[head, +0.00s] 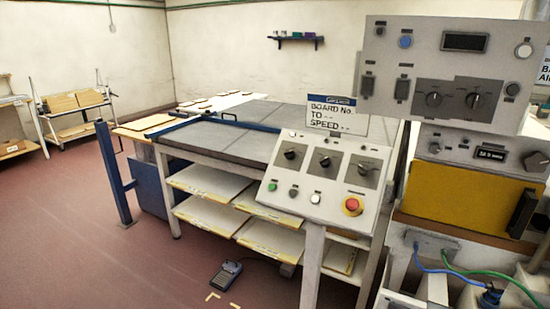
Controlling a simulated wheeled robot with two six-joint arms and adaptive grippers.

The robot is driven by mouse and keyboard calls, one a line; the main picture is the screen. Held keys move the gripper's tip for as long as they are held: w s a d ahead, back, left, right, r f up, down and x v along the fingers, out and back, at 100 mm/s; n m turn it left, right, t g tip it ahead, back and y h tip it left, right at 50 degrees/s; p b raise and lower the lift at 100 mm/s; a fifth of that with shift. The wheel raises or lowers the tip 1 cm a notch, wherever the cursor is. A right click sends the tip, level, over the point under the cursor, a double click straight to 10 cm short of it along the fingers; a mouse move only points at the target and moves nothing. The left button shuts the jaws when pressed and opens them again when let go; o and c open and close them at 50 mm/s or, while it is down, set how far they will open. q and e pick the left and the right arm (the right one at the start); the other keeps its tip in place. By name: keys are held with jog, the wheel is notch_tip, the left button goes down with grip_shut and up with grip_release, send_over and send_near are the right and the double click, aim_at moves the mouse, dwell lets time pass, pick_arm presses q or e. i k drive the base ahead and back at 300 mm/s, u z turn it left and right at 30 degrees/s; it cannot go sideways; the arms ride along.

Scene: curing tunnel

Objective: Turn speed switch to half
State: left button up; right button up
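A tilted grey control panel (335,203) stands on a post in the middle right. It has three black rotary knobs: left (290,153), middle (325,161) and right (364,168). Their small labels are too small to read, so I cannot tell which one is the speed switch. A sign (335,115) above the panel reads "BOARD No.", "TO --" and "SPEED --". A larger panel (400,108) at upper right carries two more black knobs (433,99) (473,100). Neither of my grippers is in view.
The tilted panel also has a green button (272,186) and a red emergency stop (352,205). A long table (225,143) with shelves of boards stands behind it. A yellow-fronted unit (455,207) is at right. A foot pedal (227,274) lies on the open red floor (90,240).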

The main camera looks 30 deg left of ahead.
aim_at(290, 154)
jog(key=u, duration=0.2)
jog(key=i, duration=1.15)
jog(key=z, duration=0.25)
